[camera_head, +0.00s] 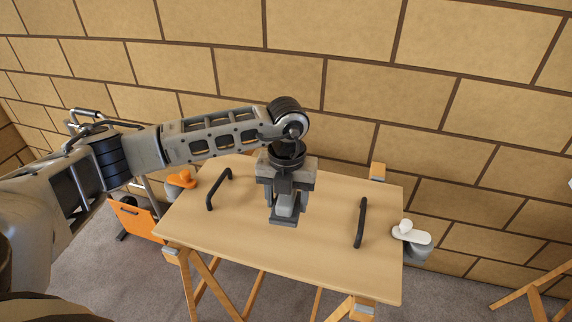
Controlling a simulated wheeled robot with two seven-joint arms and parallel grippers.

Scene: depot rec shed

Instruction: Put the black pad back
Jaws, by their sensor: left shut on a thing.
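My left gripper (286,203) points down over the middle of a wooden board on trestles (330,268). It is shut on the black pad (283,222), which shows as a dark grey flat block below the fingers. The fingers and wrist hide the pad's upper part. I cannot tell whether the pad touches the board or hangs just above it. My right gripper is not in view.
Two black handles stand on the board, one left (219,189) and one right (361,222) of the gripper. An orange knobbed piece (182,179) is at the left edge, a white one (410,232) at the right. The board's front is clear. A block wall (340,60) stands behind.

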